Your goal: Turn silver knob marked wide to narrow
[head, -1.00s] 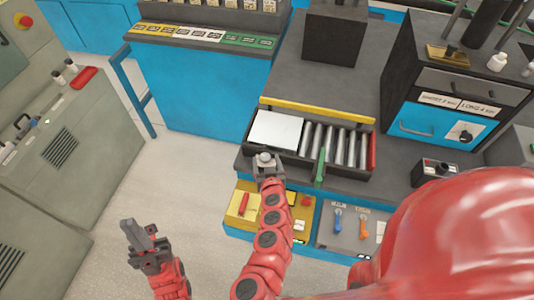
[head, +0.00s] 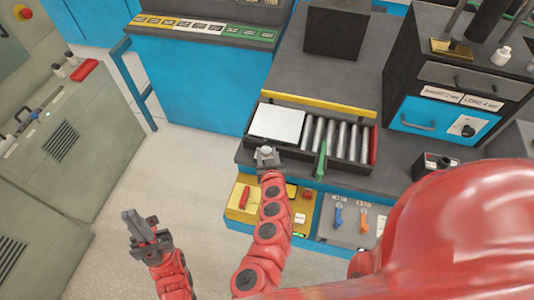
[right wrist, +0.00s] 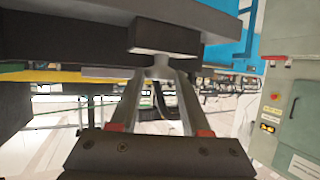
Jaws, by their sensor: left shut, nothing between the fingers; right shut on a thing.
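A small silver knob (head: 265,151) is at the front edge of the roller tray (head: 248,143); no wide or narrow marking is readable. My right gripper (head: 267,160) is shut on the knob. In the right wrist view its two fingers (right wrist: 160,80) close together on the knob's grey stem (right wrist: 160,71), just below a dark block (right wrist: 165,38). My left gripper (head: 133,225) is shut and empty, over the floor at the lower left, well away from the knob.
The tray holds a white plate (head: 277,125) and several rollers, with a green lever (head: 321,160) at its front. Below are a yellow panel (head: 240,200) and a grey panel with blue and orange switches (head: 362,220). The floor (head: 130,180) on the left is clear.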

